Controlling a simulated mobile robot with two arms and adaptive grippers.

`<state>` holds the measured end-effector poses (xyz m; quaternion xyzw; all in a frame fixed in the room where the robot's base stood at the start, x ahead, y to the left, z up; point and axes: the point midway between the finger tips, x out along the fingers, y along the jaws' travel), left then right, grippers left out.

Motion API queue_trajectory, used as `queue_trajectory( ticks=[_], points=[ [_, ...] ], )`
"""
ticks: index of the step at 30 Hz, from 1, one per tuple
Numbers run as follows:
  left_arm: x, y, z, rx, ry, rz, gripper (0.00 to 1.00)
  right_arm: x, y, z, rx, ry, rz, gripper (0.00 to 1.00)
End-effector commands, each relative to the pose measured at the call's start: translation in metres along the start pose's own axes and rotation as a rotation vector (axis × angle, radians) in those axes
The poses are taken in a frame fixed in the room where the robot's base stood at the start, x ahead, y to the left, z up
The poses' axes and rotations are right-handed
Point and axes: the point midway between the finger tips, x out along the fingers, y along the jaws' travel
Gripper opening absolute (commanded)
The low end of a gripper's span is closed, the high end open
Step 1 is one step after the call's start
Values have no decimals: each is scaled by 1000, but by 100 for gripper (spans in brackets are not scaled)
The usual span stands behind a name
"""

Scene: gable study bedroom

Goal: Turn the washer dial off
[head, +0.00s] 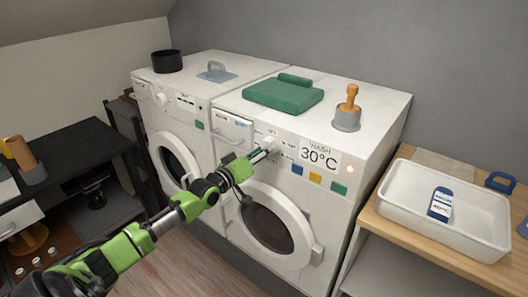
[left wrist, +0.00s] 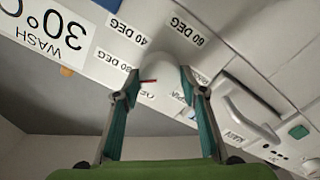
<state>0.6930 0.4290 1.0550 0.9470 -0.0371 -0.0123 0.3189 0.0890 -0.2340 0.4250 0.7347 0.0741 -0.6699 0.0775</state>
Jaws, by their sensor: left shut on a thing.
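The washer (head: 335,129) is the right one of two white front-loading machines, with a "WASH 30°C" label (head: 318,155) on its panel. Its white dial (head: 268,143) is left of that label; it also shows in the left wrist view (left wrist: 158,72), upside down, with a red mark pointing to the picture's left. Labels reading 60, 40 and 30 DEG surround it; others are partly hidden by the fingers. My left gripper (head: 262,153) is at the panel, its two fingers on either side of the dial and shut on it. My right gripper is out of view.
A white tray (head: 400,205) with a blue-labelled item stands on the wooden shelf at right. A dark desk (head: 75,160) is at left. Coloured tags dot the panel.

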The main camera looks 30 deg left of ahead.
Motion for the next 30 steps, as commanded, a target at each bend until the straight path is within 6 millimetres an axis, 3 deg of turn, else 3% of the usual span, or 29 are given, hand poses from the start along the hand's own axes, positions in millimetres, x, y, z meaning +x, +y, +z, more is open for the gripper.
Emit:
queue_trajectory(
  ticks=[18, 30],
  points=[
    [0, -1, 2, -583, -2, -1, 17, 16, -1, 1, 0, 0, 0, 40],
    [0, 0, 1, -850, -1, -1, 17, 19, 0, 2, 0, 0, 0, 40]
  ],
)
